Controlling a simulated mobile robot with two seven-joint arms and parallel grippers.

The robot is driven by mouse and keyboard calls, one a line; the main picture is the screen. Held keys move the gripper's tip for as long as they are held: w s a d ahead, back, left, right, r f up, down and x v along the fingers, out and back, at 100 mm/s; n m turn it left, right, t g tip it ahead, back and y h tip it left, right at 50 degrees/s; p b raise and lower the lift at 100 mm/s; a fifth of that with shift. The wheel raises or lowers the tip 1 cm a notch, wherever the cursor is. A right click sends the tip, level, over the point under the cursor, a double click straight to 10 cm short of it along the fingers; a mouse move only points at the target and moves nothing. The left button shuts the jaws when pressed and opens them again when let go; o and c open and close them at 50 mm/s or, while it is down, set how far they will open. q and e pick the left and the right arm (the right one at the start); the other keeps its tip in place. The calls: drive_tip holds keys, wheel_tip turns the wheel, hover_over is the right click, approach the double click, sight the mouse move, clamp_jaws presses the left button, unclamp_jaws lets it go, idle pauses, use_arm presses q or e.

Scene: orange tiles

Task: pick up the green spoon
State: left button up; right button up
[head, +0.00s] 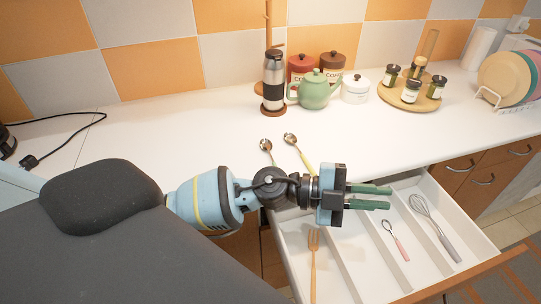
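Two metal-bowled spoons lie on the white counter, behind my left arm. The left spoon (266,146) shows its bowl and a short stretch of handle; the rest is hidden by my arm, and its handle colour is hard to tell. The right spoon (290,139) has a yellowish handle that runs toward my wrist. My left gripper (380,198) points right, above the open drawer. Its two dark green fingers are apart, with nothing between them. It is right of both spoons and not touching them. My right gripper is out of view.
A French press (273,82), green teapot (314,92), canisters and a spice tray (396,97) stand along the back. The counter's middle is clear.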

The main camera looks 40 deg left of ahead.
use_arm(q)
wheel_tip(320, 180, down, 3)
drive_tip(key=w+a+m+g+y, duration=0.1)
drive_tip(key=a+m+g+y, duration=0.1)
drive_tip(key=m+g, duration=0.2)
drive_tip(key=g+y, duration=0.2)
drive_tip(key=y, duration=0.8)
hover_over(273, 161)
drive_tip(key=s+d, duration=0.2)
drive_tip(key=d, duration=0.7)
wheel_tip(273, 161, down, 2)
drive_tip(key=shift+w+f+n, duration=0.1)
drive_tip(key=shift+f+n, duration=0.05)
drive_tip(key=shift+n, duration=0.15)
drive_tip(key=a+r+n+y, duration=0.2)
drive_tip(key=a+y, duration=0.2)
drive_tip(key=a, duration=0.7)
drive_tip(key=shift+d+x, duration=0.25)
drive_tip(key=shift+x, duration=1.65)
drive_tip(key=shift+d+x, duration=0.2)
drive_tip(key=shift+x, duration=1.75)
drive_tip(key=shift+r, duration=0.1)
clamp_jaws()
